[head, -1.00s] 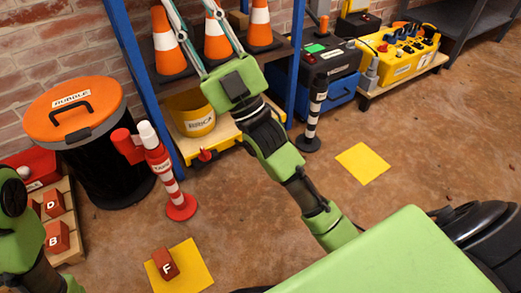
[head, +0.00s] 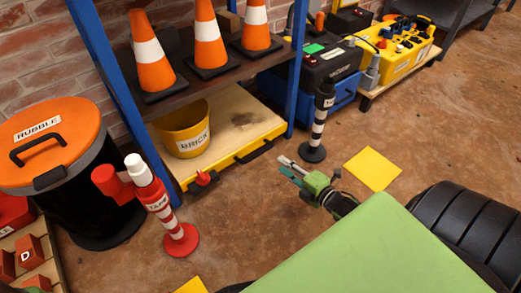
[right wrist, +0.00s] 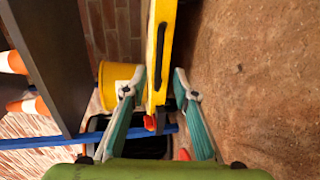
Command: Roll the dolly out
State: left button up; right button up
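The dolly (head: 262,130) is a low wooden platform with a yellow edge, under the shelf's lower board. A black handle (head: 254,152) is on its front edge, and a red lever (head: 203,178) sits at its front left. A yellow bucket labelled BRICK (head: 184,132) stands on it. My right gripper (head: 280,165) is open and empty, low in front of the dolly's right part. In the right wrist view, the fingers (right wrist: 160,84) are apart, with the dolly's yellow edge (right wrist: 157,85) showing between them; contact is not visible. My left gripper is out of view.
A blue shelf post (head: 298,70) stands right of the dolly. A red-and-white post (head: 175,225) stands at front left, and a black-and-white post (head: 316,135) at right. A yellow floor square (head: 372,168) lies at right.

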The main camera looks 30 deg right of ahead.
aim_at(263, 151)
jog(key=shift+b+x, duration=3.85)
jog(key=shift+x, duration=2.25)
jog(key=shift+a, duration=0.1)
grip_shut()
